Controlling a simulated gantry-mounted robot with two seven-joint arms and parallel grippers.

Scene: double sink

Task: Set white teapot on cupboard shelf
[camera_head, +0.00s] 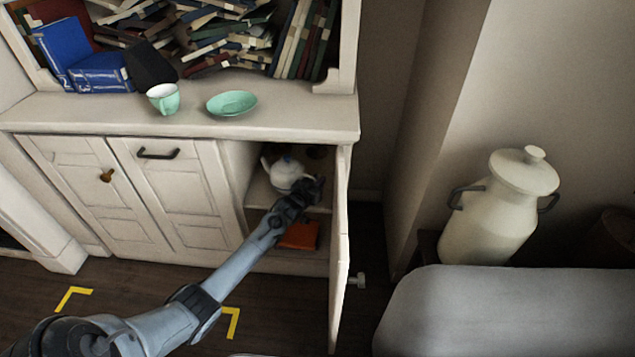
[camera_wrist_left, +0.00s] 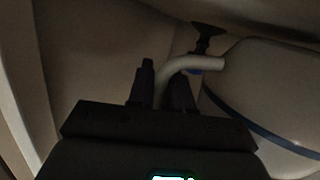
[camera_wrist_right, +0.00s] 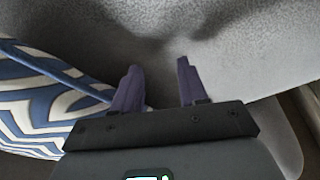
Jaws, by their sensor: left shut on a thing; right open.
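The white teapot (camera_head: 284,174) is inside the open cupboard compartment, upright at the level of the inner shelf (camera_head: 262,193). My left gripper (camera_head: 310,190) reaches in through the opening and is shut on the teapot's handle. In the left wrist view the curved handle (camera_wrist_left: 172,75) passes between the two fingers, and the teapot's body (camera_wrist_left: 270,90) with a dark blue band is at the right. I cannot tell whether the teapot's base touches the shelf. My right gripper (camera_wrist_right: 158,88) is open and empty above a grey padded surface (camera_wrist_right: 230,45).
The cupboard door (camera_head: 340,250) stands open right of my left arm. An orange-red object (camera_head: 298,235) lies in the lower compartment. A green cup (camera_head: 163,98) and saucer (camera_head: 232,103) stand on the countertop. A large milk can (camera_head: 495,215) is at the right. A patterned blue cloth (camera_wrist_right: 40,100) lies beside my right gripper.

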